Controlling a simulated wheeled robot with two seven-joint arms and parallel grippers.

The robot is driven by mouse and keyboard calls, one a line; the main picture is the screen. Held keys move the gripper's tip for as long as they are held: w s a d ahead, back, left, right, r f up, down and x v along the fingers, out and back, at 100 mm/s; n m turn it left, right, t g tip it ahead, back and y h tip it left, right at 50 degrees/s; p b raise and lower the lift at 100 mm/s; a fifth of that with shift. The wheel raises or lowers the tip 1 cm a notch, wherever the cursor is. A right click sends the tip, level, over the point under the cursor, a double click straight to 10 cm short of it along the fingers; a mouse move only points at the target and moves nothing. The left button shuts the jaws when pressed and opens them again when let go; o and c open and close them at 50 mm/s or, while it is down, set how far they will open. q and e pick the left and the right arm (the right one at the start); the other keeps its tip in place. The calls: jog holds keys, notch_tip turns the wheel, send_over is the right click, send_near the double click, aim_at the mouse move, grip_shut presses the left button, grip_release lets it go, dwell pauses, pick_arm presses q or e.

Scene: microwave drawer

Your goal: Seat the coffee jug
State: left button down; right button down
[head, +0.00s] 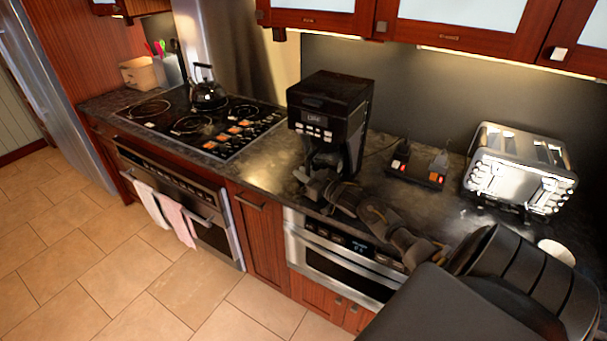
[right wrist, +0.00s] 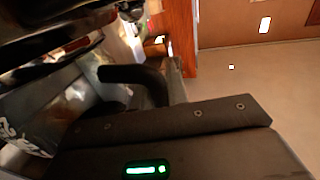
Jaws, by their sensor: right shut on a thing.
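The black coffee machine (head: 330,105) stands on the dark counter, with a lit display and buttons on its front. My right arm reaches in from the lower right. My right gripper (head: 318,184) is at the front of the machine, low down by its base, and is shut on the coffee jug's handle. The jug is mostly hidden in the head view by the gripper and the machine's shadow. In the right wrist view the dark curved handle (right wrist: 135,75) shows, with the glassy jug body (right wrist: 50,105) to its left. I cannot tell how fully the jug sits on the base. My left gripper is out of view.
A cooktop with a black kettle (head: 208,92) is on the left. A microwave drawer (head: 335,262) is below the counter. Cabinets hang above.

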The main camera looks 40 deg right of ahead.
jog(key=c, duration=1.3)
grip_release()
jog(key=shift+f, duration=0.15)
jog(key=s+d+b, duration=0.1)
jog(key=s+b, duration=0.1)
jog(key=s, duration=0.8)
jog(key=shift+s+b, duration=0.4)
